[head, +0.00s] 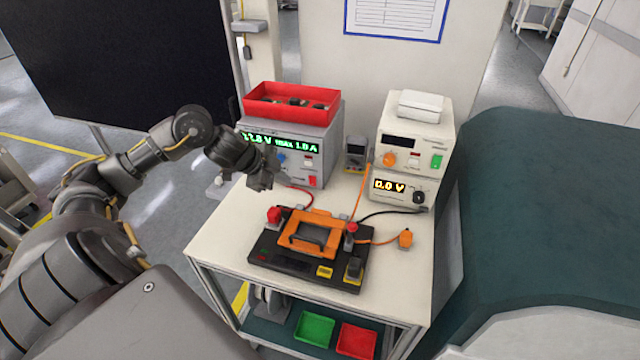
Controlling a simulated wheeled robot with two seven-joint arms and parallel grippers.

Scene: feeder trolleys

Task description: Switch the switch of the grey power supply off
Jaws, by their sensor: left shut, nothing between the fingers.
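The grey power supply (329,163) stands at the back left of the white table, with a lit green display (297,147) that seems to end in "max 1.0 A". Its front has a blue knob (282,160), a small pale part with red (309,160) and a red part (312,181) low on the right. I cannot tell for sure which one is the switch. My left gripper (262,184) is shut and empty, in front of the supply's left half. It hides part of the front panel. My right gripper is not in view.
A red bin (292,92) sits on the grey supply. A white supply stack (412,145) with a 0.0 V display stands to the right, a multimeter (355,152) between them. A black fixture with an orange frame (312,235) and cables occupies the table's (222,240) middle.

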